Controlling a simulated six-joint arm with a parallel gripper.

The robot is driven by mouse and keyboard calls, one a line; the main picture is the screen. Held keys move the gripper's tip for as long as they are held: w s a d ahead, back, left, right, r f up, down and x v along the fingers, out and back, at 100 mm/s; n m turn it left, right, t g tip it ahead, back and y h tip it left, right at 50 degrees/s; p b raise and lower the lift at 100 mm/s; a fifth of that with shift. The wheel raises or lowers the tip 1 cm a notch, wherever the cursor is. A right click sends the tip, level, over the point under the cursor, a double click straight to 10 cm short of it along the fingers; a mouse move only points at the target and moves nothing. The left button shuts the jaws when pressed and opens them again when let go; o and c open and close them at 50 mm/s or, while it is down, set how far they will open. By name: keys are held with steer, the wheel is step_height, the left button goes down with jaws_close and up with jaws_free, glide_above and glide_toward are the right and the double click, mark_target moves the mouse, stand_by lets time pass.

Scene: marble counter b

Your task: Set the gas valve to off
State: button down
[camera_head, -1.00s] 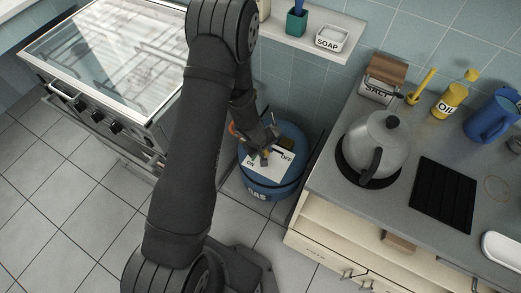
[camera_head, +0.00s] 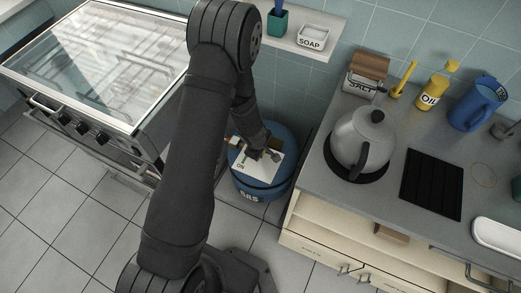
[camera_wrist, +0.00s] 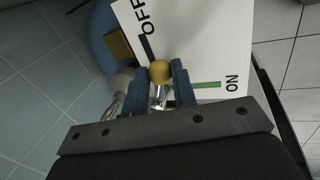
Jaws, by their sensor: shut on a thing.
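The blue gas cylinder (camera_head: 262,188) stands on the floor between the oven and the counter. A white card (camera_wrist: 210,45) on it reads OFF beside a dark bar and ON beside a green bar. A yellow rounded knob (camera_wrist: 160,72) of the valve sits between the two fingers of my gripper (camera_wrist: 161,82). My gripper is shut on this knob, with a shiny metal part below it. In the head view my gripper (camera_head: 267,154) is over the card and covers the OFF word, while ON shows. I cannot tell exactly which way the handle points.
The oven (camera_head: 100,65) stands at left. The counter (camera_head: 395,115) at right holds a kettle (camera_head: 360,138), a salt box (camera_head: 365,75), an oil bottle (camera_head: 432,92) and a blue jug (camera_head: 477,103). A shelf with a soap dish (camera_head: 312,38) is above the cylinder. Floor tiles in front are clear.

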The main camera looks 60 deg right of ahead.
stand_by(0.6)
steer(key=c, duration=1.2)
jaws_free()
steer(key=shift+o, duration=0.2)
steer(key=shift+r, duration=0.1)
steer(key=v, duration=1.7)
steer(key=shift+a+r, duration=0.1)
steer(key=shift+c, duration=0.5)
